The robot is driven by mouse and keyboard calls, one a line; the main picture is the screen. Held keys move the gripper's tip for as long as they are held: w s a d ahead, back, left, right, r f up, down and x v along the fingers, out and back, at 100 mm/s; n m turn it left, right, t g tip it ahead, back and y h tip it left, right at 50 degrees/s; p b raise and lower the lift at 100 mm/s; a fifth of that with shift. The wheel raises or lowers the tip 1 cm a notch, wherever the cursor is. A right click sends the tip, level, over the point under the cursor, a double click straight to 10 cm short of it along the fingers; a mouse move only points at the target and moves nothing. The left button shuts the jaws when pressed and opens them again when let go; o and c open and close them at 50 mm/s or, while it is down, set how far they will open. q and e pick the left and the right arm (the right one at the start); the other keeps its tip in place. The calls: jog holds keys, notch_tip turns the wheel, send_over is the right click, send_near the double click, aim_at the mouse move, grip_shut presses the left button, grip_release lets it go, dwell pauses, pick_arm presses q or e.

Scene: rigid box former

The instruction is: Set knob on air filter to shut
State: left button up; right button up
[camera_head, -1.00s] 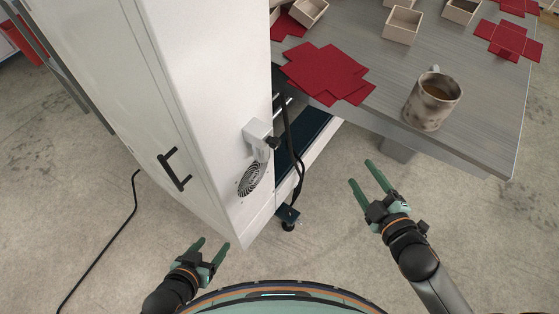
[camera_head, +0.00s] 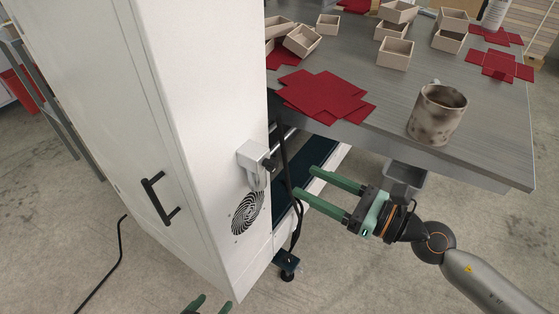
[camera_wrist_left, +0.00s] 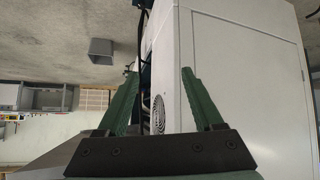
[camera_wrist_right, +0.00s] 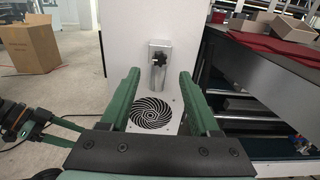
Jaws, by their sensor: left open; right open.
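The air filter (camera_head: 254,157) is a small grey box on the white cabinet's side, above a round fan grille (camera_head: 247,213). Its dark knob (camera_head: 269,163) sticks out to the right in the head view. In the right wrist view the black knob (camera_wrist_right: 159,58) shows on the filter's front, ahead of and above the open fingers. My right gripper (camera_head: 306,182) is open and empty, to the right of and slightly below the knob, apart from it. My left gripper (camera_head: 211,304) is open and empty at the bottom edge, low in front of the cabinet. The knob's exact setting is too small to read.
The white cabinet (camera_head: 205,90) has a black door handle (camera_head: 160,198). Black cables hang beside the filter.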

aim_at(276, 167)
jog(key=p+x, duration=0.2)
jog(key=x, duration=0.6)
grip_shut()
dwell(0.4)
